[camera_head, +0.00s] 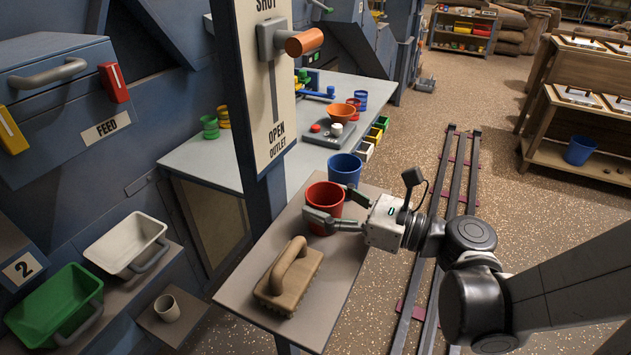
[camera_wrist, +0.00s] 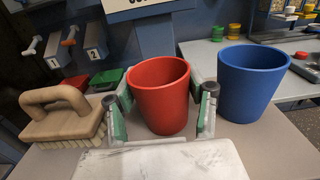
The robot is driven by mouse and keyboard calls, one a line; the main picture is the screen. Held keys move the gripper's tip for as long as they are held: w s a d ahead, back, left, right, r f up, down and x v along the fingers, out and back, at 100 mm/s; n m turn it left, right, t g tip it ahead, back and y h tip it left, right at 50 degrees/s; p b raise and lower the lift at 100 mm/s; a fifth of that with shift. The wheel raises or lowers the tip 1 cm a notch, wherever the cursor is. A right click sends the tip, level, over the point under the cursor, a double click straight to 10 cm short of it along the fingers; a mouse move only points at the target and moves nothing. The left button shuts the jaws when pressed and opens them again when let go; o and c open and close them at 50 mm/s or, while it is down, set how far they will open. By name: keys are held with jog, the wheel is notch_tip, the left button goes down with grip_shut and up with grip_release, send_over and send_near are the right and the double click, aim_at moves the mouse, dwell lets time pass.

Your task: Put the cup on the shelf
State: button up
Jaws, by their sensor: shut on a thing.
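A red cup (camera_head: 324,196) is upright at the narrow grey-brown table (camera_head: 243,287); it also shows in the wrist view (camera_wrist: 160,95). My gripper (camera_head: 334,205) reaches in from the right with one finger on each side of the red cup, shut on it. Its green-padded fingers flank the cup in the wrist view (camera_wrist: 163,100). I cannot tell whether the cup's base touches the tabletop. A blue cup (camera_head: 345,169) stands just behind it, to the right in the wrist view (camera_wrist: 250,85). A small beige cup (camera_head: 167,307) sits on a low ledge (camera_head: 150,325) at lower left.
A wooden-handled brush (camera_head: 288,278) lies in front of the red cup. A post with a lever panel (camera_head: 268,85) rises left of the cups. White (camera_head: 127,243) and green (camera_head: 55,308) bins sit at left. A larger bench (camera_head: 205,160) with coloured pots lies behind.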

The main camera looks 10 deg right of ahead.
jog(key=shift+r, duration=0.1)
jog(key=shift+r+p, duration=0.4)
jog(key=shift+r, duration=0.2)
jog(key=r, duration=0.1)
jog(key=r+p, duration=0.1)
jog(key=s+r+p, duration=0.1)
jog(key=shift+a+r, duration=0.35)
jog(key=shift+a, duration=0.05)
jog(key=s+a+r+p, duration=0.5)
jog(key=s+a+r, duration=0.1)
jog(key=s+a, duration=0.1)
jog(key=shift+s, duration=0.3)
jog(key=shift+a, duration=0.15)
